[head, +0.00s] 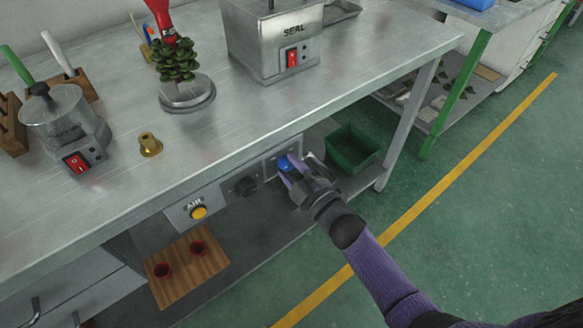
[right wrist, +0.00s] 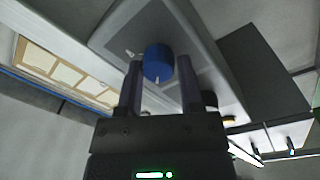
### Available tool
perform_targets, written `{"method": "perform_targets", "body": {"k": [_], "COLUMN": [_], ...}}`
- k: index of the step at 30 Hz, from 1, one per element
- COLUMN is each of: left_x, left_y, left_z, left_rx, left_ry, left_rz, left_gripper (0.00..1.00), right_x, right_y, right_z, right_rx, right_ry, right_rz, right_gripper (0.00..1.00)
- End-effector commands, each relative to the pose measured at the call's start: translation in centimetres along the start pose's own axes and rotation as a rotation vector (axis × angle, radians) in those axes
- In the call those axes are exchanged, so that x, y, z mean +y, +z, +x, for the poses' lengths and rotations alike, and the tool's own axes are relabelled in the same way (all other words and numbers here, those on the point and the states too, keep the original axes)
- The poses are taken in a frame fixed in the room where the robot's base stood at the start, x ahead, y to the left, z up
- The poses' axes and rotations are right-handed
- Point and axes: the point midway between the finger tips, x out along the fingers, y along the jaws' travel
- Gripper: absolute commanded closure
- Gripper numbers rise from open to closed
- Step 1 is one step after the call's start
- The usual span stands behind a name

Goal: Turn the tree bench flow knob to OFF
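The blue flow knob (head: 284,164) sits on the grey control panel under the front edge of the metal bench (head: 222,146). In the right wrist view the blue knob (right wrist: 158,62) has a small white pointer mark on its face. My right gripper (head: 292,172) is at the knob. In the right wrist view its two fingers (right wrist: 158,82) stand apart, one on each side of the knob; whether they touch it is hard to tell. Labels around the knob are too small to read. My left gripper is not in view.
A green bin (head: 351,150) stands below on the right. A wax tree on a round base (head: 188,95), a SEAL unit (head: 272,38) and a small pot (head: 62,118) stand on the bench.

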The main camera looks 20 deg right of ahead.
Motion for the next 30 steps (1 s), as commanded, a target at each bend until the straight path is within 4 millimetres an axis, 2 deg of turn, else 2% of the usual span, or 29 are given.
{"method": "perform_targets", "body": {"k": [1, 3, 4, 14, 17, 24, 27, 30], "left_x": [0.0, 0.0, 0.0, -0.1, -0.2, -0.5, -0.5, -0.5], "left_y": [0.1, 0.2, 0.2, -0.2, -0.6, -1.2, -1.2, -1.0], "left_z": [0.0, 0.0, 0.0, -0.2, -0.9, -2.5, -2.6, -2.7], "left_rx": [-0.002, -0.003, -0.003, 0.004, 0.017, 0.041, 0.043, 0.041], "left_ry": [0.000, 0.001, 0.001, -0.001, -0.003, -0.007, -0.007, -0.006], "left_rz": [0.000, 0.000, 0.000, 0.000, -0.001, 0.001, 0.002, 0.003], "left_gripper": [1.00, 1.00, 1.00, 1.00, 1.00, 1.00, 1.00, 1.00], "right_x": [0.0, 0.0, 0.0, 0.1, 0.2, 0.2, 0.1, 0.1], "right_y": [0.0, 0.0, 0.0, -0.1, -0.2, -0.2, -0.1, 0.0], "right_z": [0.0, 0.0, 0.0, -0.5, -2.2, -7.9, -9.3, -9.9], "right_rx": [0.000, 0.000, 0.000, 0.001, -0.001, -0.001, 0.000, 0.001], "right_ry": [0.000, 0.000, 0.000, 0.001, 0.000, 0.000, 0.000, 0.001], "right_rz": [0.000, 0.001, 0.001, 0.001, 0.002, 0.002, 0.001, 0.001], "right_gripper": [0.41, 0.26, 0.22, 0.22, 0.22, 0.22, 0.22, 0.22]}}
